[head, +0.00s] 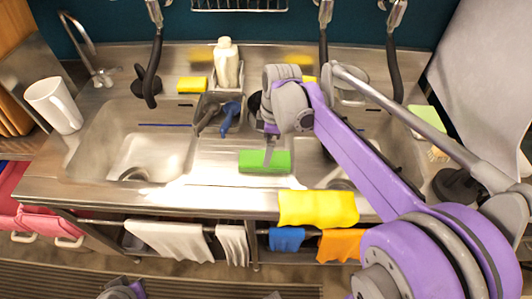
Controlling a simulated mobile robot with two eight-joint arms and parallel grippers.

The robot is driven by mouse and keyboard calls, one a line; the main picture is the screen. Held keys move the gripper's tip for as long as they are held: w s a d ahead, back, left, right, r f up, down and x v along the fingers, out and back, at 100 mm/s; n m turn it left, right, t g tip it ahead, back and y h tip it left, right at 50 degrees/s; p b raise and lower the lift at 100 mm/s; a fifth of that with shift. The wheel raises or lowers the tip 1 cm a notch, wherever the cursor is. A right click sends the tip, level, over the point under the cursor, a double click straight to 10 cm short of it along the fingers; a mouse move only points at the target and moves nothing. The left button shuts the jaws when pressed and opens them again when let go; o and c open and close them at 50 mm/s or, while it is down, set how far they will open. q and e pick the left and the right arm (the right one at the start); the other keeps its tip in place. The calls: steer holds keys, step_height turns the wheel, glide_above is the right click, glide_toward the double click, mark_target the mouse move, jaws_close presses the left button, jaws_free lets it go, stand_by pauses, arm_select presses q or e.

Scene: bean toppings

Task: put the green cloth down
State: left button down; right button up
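The green cloth (263,162) is at the steel strip between the two sink basins, near the front. It looks like a flat, wide green piece. My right gripper (269,152) points down at its upper edge, and its fingertip overlaps the cloth in the picture. The fingers show almost edge-on, so I cannot tell whether they are closed on the cloth or whether it rests on the steel. Only a small purple and grey piece of my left arm shows at the bottom edge; its gripper is not visible.
The left basin (112,150) is empty. A white bottle (227,66) and a blue-handled brush (231,115) stand in a caddy behind the cloth. A yellow cloth (318,207) hangs over the front edge; white, blue and orange (341,245) cloths hang below.

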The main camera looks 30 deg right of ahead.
arm_select(q)
steer(key=shift+w+r, duration=0.1)
steer(key=shift+r, duration=0.25)
arm_select(e)
step_height(320, 180, up, 7)
steer(key=shift+s+d+r, duration=0.15)
steer(key=shift+s+d, duration=0.15)
steer(key=shift+d, duration=0.1)
